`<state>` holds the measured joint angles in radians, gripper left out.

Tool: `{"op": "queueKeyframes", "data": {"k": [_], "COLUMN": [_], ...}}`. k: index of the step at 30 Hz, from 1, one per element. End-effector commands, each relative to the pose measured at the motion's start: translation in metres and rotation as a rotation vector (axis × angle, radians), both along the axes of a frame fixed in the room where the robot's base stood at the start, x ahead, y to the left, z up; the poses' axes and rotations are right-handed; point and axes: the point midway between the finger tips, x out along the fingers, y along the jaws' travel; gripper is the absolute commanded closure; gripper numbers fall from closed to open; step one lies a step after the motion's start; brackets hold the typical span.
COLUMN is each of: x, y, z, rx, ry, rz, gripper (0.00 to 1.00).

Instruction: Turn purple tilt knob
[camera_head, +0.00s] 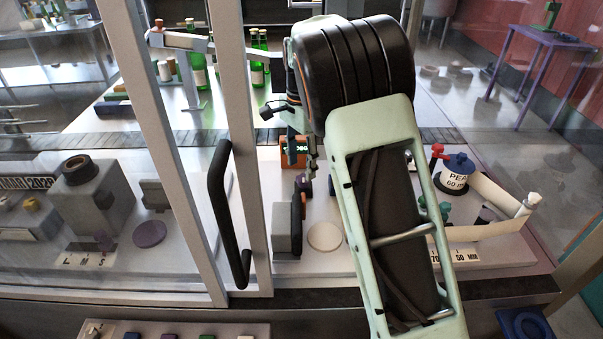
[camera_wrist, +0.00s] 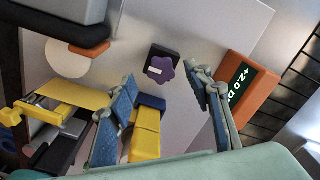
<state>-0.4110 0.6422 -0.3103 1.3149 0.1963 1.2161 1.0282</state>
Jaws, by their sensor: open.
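The purple tilt knob (camera_wrist: 160,69) shows in the wrist view as a lobed knob with a white mark, on a small dark block (camera_wrist: 158,56). In the head view a small purple patch (camera_head: 303,184), likely the same knob, shows below my gripper (camera_head: 304,152). In the wrist view my gripper (camera_wrist: 162,80) is open and empty, its blue-grey fingers on either side of the knob in the picture. The knob lies beyond the fingertips, and I see no contact. The exact distance is unclear.
An orange box (camera_wrist: 252,88) with a green display stands close to the right finger. Yellow and blue parts (camera_wrist: 145,130) lie near the left finger. A pale disc (camera_head: 324,236) is on the panel. A black door handle (camera_head: 222,210) and upright frame stand to the left.

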Motion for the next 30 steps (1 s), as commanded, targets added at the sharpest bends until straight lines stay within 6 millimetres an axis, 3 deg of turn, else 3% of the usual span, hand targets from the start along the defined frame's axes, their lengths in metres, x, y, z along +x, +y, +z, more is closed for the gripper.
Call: {"op": "queueKeyframes", "data": {"k": [3, 9, 19, 30], "x": [-0.001, 0.000, 0.000, 0.000], "y": [0.000, 0.000, 0.000, 0.000], "z": [-0.020, -0.037, -0.040, -0.040], "rx": [-0.001, -0.001, 0.000, 0.000], "ry": [0.003, -0.001, -0.001, -0.001], "rz": [-0.001, -0.001, 0.000, -0.001], "gripper": [0.54, 0.54, 0.55, 0.96]}}
